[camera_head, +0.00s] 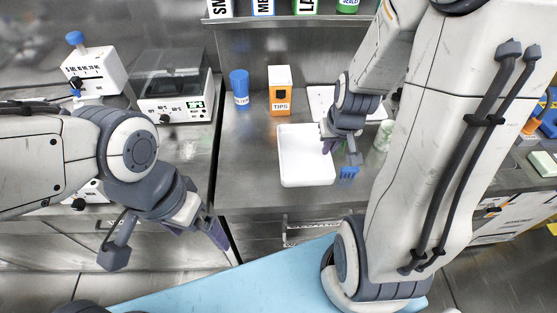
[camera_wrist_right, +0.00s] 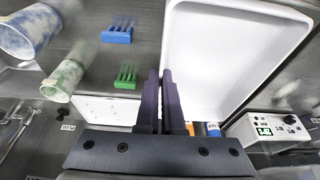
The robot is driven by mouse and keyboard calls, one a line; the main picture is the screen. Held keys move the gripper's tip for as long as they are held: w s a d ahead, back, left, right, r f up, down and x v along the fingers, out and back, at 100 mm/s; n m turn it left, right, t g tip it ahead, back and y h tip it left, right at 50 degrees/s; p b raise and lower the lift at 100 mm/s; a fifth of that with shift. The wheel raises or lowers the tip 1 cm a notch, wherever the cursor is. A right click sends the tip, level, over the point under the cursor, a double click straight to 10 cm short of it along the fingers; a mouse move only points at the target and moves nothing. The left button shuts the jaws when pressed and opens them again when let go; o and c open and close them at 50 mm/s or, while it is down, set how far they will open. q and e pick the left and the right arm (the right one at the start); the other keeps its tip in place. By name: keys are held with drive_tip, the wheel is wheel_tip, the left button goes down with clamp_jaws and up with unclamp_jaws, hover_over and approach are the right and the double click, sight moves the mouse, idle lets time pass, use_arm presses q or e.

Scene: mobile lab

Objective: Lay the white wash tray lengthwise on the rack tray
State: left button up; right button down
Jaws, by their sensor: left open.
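The white wash tray (camera_head: 305,160) is a shallow rectangular tray at the middle of the bench, its long side running front to back. My right gripper (camera_head: 341,150) is at its right long rim. In the right wrist view the fingers (camera_wrist_right: 160,100) are nearly together in line with the tray's (camera_wrist_right: 225,60) rim, pinching it; whether the tray touches the bench is unclear. A flat white tray (camera_head: 318,99), possibly the rack tray, lies behind, partly hidden by my right arm; it also shows in the wrist view (camera_wrist_right: 100,106). My left gripper (camera_head: 165,242) is open and empty, left of the bench front.
A blue rack (camera_head: 348,172), a green rack (camera_wrist_right: 127,77) and speckled cups (camera_wrist_right: 62,80) (camera_wrist_right: 30,30) stand right of the wash tray. Behind it are an orange-white tips box (camera_head: 280,92) and a blue bottle (camera_head: 239,88). The bench's front-left is clear.

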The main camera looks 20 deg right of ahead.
sight(292, 140)
drive_tip(key=w+p, duration=0.1)
drive_tip(key=p, duration=0.1)
drive_tip(key=a+p, duration=0.1)
drive_tip(key=p, duration=0.1)
drive_tip(key=shift+w+a+f, duration=0.2)
drive_tip(key=shift+w+f, duration=0.15)
drive_tip(key=w+a+f+p, duration=0.1)
drive_tip(key=w+f, duration=0.1)
drive_tip(key=w+a+f, duration=0.1)
drive_tip(key=w+a, duration=0.1)
drive_tip(key=w, duration=0.1)
drive_tip(key=w+a+f+p, duration=0.1)
drive_tip(key=w+f, duration=0.1)
drive_tip(key=shift+w+a+f+p, duration=0.15)
drive_tip(key=shift+a+f+p, duration=0.05)
drive_tip(key=shift+f+p, duration=0.15)
drive_tip(key=shift+w+a+f, duration=0.1)
drive_tip(key=shift+w, duration=0.05)
wheel_tip(292, 140, down, 4)
drive_tip(key=shift+f, duration=0.1)
drive_tip(key=shift+b, duration=0.35)
drive_tip(key=c, duration=1.1)
unclamp_jaws()
drive_tip(key=shift+o, duration=0.2)
